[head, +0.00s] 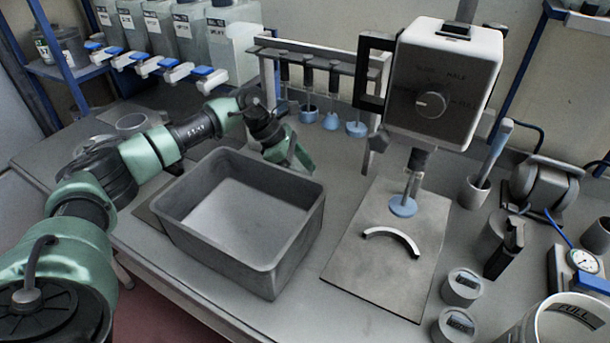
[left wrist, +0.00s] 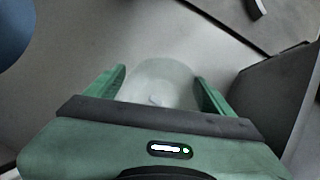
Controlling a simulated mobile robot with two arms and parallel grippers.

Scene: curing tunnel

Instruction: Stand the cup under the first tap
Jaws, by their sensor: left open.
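A clear cup (left wrist: 158,85) stands between the two green fingers of my left gripper (left wrist: 160,76) in the left wrist view. The fingers are open, one on each side of it. In the head view my left gripper (head: 298,158) is low over the bench behind the grey bin, and I cannot make out the cup there. A row of several taps with blue handles, such as this tap (head: 122,59), sticks out from labelled clear containers (head: 165,25) at the back left. Which one is the first I cannot tell. My right gripper is not in view.
The deep grey bin (head: 315,212) stands close in front of my left gripper. A rack (head: 315,68) with blue-footed stirrers stands behind it. A white mixer (head: 440,85) stands over a grey plate (head: 370,280) to the right. A round pale dish (head: 130,122) lies below the taps.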

